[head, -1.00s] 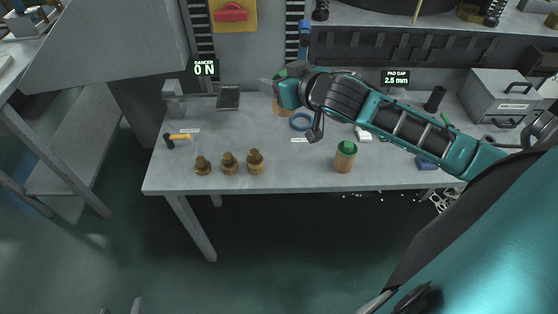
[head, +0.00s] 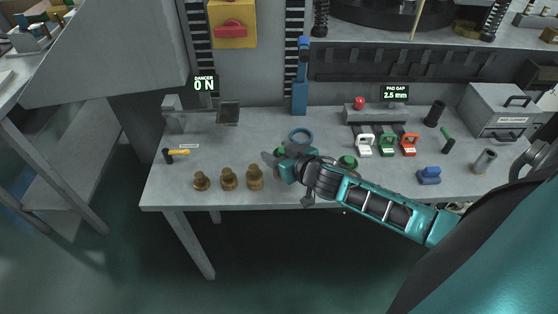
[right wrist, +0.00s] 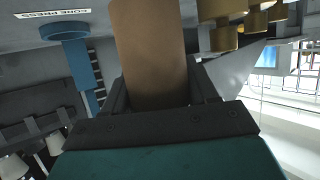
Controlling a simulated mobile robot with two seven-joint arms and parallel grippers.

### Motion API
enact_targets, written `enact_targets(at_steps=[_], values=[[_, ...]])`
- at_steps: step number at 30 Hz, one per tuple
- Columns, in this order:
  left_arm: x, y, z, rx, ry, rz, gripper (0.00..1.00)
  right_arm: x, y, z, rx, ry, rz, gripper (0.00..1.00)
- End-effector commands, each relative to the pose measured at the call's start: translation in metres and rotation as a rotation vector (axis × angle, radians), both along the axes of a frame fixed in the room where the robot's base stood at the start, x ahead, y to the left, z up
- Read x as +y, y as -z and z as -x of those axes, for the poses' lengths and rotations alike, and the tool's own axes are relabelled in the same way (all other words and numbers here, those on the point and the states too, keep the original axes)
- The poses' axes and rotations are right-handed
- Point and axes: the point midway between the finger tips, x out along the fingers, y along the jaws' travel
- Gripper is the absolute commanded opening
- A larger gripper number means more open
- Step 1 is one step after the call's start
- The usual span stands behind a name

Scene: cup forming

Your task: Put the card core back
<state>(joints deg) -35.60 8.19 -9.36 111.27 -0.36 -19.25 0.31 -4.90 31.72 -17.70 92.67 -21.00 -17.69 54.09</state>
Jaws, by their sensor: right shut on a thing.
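The card core (right wrist: 152,45) is a plain brown cylinder. It fills the middle of the right wrist view, between the two dark fingers of my right gripper (right wrist: 160,92), which is shut on it. In the head view my right gripper (head: 272,159) is over the front part of the bench, just right of the brass pieces. There the hand mostly hides the core. A blue ring (head: 301,136) lies behind the hand; it also shows in the right wrist view (right wrist: 62,32) by the "CORE PRESS" label. My left gripper is out of view.
Several brass stepped pieces (head: 228,179) stand along the front edge of the bench (head: 235,142). A green-topped piece (head: 348,161) is partly hidden behind my right arm. White, green and orange clamps (head: 387,144) stand at right. A hammer (head: 176,153) lies at left.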

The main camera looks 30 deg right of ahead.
Motion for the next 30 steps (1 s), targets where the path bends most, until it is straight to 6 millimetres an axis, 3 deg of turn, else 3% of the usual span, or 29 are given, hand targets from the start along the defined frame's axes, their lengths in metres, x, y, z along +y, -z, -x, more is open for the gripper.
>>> enact_targets(at_steps=[1,4,17,18,26,30], values=[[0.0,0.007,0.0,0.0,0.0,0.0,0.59,0.0,0.013,0.0,0.0,0.002,-0.002,0.13],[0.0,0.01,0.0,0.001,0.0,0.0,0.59,0.0,0.023,-0.001,-0.001,0.0,-0.001,0.13],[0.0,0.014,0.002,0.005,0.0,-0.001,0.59,0.0,0.029,-0.001,-0.001,0.001,-0.001,0.13],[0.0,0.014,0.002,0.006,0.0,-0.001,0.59,0.0,0.029,0.0,-0.001,0.001,-0.001,0.59],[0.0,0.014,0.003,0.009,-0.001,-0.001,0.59,0.0,0.028,0.0,0.0,0.001,0.0,0.83],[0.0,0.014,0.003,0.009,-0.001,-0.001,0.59,0.0,0.029,0.0,0.0,0.0,0.0,0.83]])
